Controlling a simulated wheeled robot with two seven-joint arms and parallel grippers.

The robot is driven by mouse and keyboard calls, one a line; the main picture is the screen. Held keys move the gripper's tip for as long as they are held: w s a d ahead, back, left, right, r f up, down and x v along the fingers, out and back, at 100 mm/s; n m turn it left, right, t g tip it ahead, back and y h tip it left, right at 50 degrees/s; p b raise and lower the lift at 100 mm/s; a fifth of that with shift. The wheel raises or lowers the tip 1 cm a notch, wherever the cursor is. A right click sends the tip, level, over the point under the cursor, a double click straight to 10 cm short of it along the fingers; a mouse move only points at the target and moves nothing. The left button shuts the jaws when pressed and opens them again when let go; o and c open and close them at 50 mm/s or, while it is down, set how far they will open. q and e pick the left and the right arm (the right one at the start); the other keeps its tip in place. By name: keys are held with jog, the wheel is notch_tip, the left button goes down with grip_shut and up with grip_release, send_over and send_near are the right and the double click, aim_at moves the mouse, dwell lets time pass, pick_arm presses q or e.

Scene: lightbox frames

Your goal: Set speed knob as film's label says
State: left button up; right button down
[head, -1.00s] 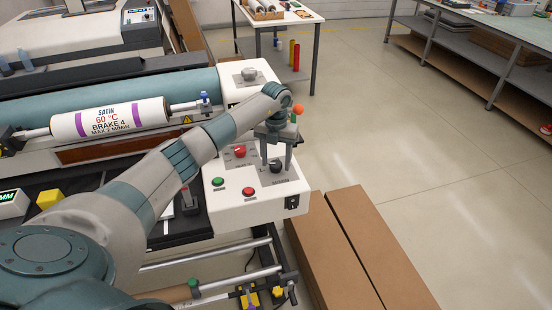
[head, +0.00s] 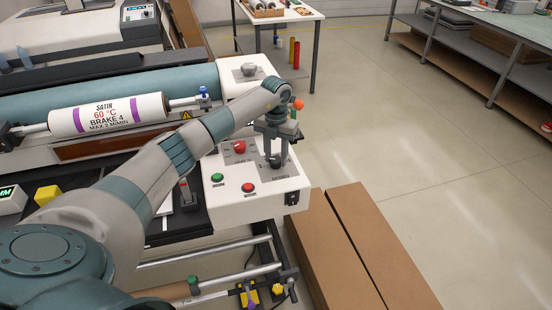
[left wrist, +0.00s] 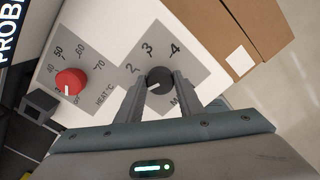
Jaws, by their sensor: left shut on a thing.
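The black speed knob (left wrist: 160,79) sits on a grey dial plate with 2, 3 and 4 visible. Its white mark points to the lower left in the left wrist view, below the 2. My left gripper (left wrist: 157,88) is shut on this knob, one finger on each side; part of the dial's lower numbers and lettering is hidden. In the head view my left gripper (head: 274,155) reaches down to the knob on the white control panel (head: 235,205). The film roll (head: 108,116) has purple bands and reads SATIN, 60 °C, BRAKE 4, MAX 2 M/MIN.
A red heat knob (left wrist: 70,82) is left of the speed knob, with its mark pointing down near OFF. Green (head: 217,177) and red (head: 249,188) buttons are on the panel's front part. Cardboard boxes (head: 350,240) lie on the floor to the right.

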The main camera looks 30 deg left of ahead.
pick_arm(q)
jog(key=m+b, duration=0.4)
jog(key=b, duration=0.1)
jog(key=shift+f+m, duration=0.2)
jog(key=shift+m, duration=0.2)
jog(key=shift+m+b, duration=1.1)
jog(key=shift+m, duration=0.1)
jog(key=shift+r+m+b, duration=0.2)
jog(key=shift+m+b, duration=0.3)
jog(key=shift+m, duration=0.2)
jog(key=o, duration=1.1)
jog(key=shift+r, duration=0.1)
